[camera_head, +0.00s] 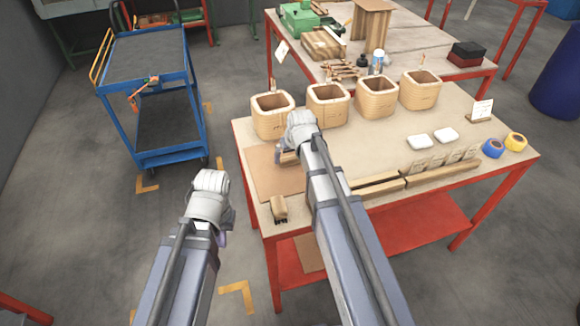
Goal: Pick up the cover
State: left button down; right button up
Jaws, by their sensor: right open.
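Several hollow tan coils stand in a row along the back of the workbench; the leftmost coil (272,116) is just behind my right wrist. I cannot tell for sure which thing is the cover. A flat brown sheet (265,178) lies at the bench's left end, partly hidden by my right arm. My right gripper (284,154) is open over this sheet, by a small brown piece, mostly hidden by its wrist. My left gripper (222,238) hangs over the floor left of the bench, apart from everything; its fingers are almost wholly hidden.
A blue cart (150,62) stands left. Floor between cart and bench is clear.

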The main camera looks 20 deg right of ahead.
jog(key=c, duration=1.3)
jog(key=shift+c, duration=0.2)
jog(key=shift+r, duration=0.15)
